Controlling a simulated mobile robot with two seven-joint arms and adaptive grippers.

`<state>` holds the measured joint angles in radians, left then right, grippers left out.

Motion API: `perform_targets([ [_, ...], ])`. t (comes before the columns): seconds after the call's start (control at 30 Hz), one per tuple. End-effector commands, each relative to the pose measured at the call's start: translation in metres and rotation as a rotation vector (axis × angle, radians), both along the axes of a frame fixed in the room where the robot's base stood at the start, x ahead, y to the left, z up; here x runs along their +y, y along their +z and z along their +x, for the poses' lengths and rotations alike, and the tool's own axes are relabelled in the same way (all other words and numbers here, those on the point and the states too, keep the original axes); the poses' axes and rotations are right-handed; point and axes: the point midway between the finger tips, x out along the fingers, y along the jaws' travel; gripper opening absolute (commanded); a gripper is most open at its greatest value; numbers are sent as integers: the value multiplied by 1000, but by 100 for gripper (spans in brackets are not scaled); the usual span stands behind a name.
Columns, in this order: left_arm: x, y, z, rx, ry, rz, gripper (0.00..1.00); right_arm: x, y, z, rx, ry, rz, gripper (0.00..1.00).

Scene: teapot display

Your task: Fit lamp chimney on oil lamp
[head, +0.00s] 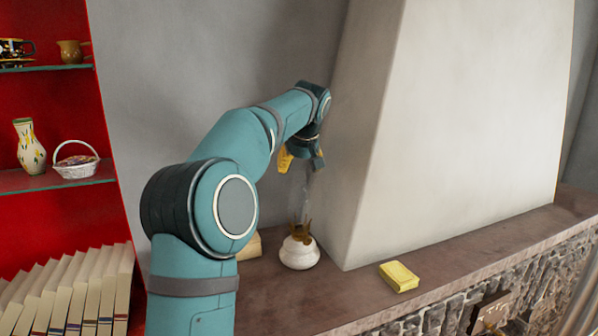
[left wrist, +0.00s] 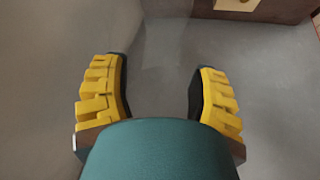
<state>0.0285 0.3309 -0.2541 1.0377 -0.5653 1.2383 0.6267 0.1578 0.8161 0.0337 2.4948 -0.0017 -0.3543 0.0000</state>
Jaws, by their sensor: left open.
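The oil lamp (head: 299,253) stands upright on the mantel shelf in the head view, with a round white base and a brown-gold burner (head: 301,233) on top. A faint clear shape, which looks like the glass lamp chimney (head: 307,200), rises above the burner toward my left gripper (head: 302,166). I cannot tell whether it is seated or tilted. My left gripper is open above the lamp, its yellow-padded fingers apart. In the left wrist view the open fingers (left wrist: 158,78) have a faint pale see-through patch beyond them. My right gripper is not in view.
A yellow box (head: 399,277) lies on the mantel shelf (head: 460,243) to the right of the lamp. A pale chimney breast (head: 450,120) stands close to the gripper's right. A beige object (head: 249,246) is partly hidden behind my arm. Red shelves with pottery stand at left.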

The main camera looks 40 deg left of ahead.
Motion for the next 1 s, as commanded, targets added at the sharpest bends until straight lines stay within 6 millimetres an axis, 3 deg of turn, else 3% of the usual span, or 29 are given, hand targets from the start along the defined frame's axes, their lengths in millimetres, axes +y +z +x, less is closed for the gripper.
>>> perform_targets([
  [0.3, -28, 59, -21, -3, -2, 0, 59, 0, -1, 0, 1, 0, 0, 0],
  [0.5, -39, 81, -30, -1, -1, -1, 59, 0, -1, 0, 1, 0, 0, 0],
  [1.0, -42, 88, -33, 1, 1, 0, 59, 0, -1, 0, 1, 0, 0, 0],
])
